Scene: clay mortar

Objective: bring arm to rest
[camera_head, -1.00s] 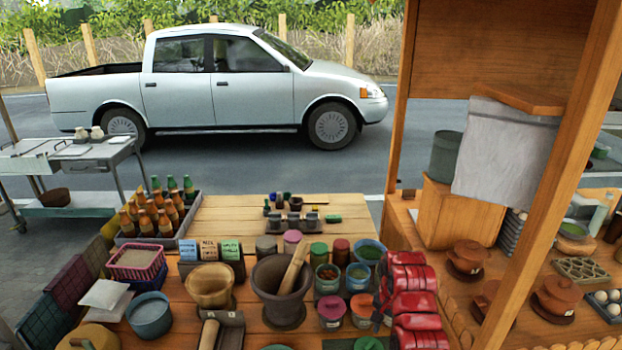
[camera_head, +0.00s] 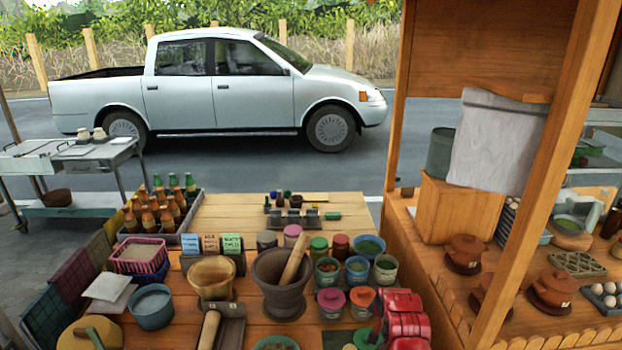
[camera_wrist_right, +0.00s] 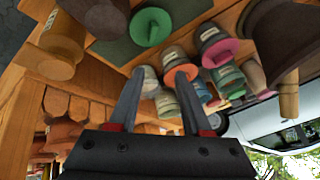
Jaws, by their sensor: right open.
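My right arm's red links show at the lower right of the table in the head view, beside the small jars. In the right wrist view my right gripper (camera_wrist_right: 159,75) is open. Its two grey fingers are apart with nothing gripped between them. My left gripper is in neither view.
The wooden table (camera_head: 250,218) holds a clay mortar (camera_head: 280,293) with a pestle (camera_head: 296,256), a wooden mortar (camera_head: 212,277), a bottle crate (camera_head: 190,240) and several jars. A wooden post (camera_head: 530,190) and a side counter with clay pots (camera_head: 466,252) stand at the right.

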